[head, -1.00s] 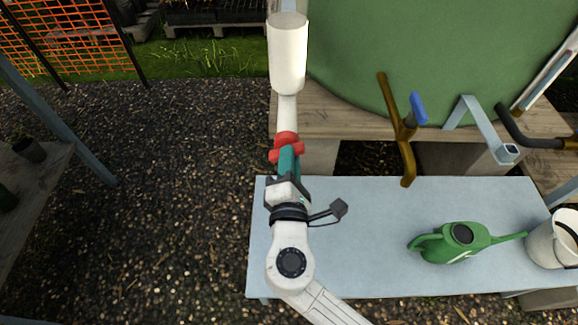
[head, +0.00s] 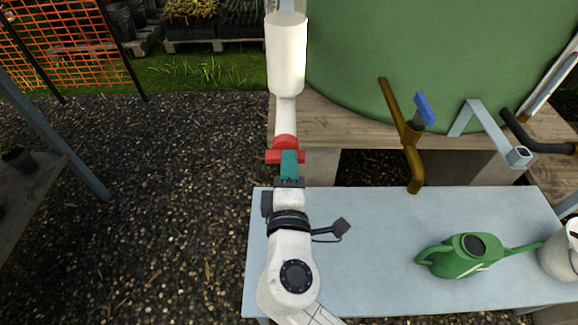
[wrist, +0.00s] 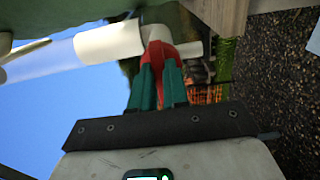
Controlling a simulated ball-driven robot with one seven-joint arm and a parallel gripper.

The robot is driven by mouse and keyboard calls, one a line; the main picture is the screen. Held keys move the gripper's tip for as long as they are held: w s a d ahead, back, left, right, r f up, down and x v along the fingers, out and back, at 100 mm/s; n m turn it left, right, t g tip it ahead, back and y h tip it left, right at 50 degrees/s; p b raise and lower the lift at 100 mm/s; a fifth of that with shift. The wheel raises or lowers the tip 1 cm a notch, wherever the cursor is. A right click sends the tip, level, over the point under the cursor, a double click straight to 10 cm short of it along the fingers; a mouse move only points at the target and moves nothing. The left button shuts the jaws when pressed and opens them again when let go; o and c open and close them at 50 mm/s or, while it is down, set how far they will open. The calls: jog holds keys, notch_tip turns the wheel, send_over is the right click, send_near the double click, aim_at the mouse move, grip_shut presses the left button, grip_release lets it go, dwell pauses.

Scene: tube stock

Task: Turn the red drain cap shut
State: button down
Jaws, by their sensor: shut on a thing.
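The red drain cap (head: 284,142) sits at the lower end of a white pipe (head: 287,55), left of the green tank. Its wings lie level across the picture in the head view. My gripper (head: 289,155) is shut on the cap from the near side, its teal fingers around a wing. In the wrist view the red cap (wrist: 157,36) shows between and beyond the two teal fingers of my gripper (wrist: 159,66). Part of the cap is hidden behind the fingers.
The green tank (head: 440,50) stands on a wooden platform (head: 340,130). A brass tap with a blue handle (head: 425,108) sticks out at right. Below is a pale blue table (head: 380,240) with a green watering can (head: 462,258) and a white bucket (head: 556,258). Gravel lies open at left.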

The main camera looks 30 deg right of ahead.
jog(key=shift+f, duration=0.1)
jog(key=c, duration=1.1)
grip_release()
jog(key=v, duration=1)
jog(key=shift+s+a+p, duration=0.15)
jog(key=shift+s+p, duration=0.2)
jog(key=shift+p, duration=0.05)
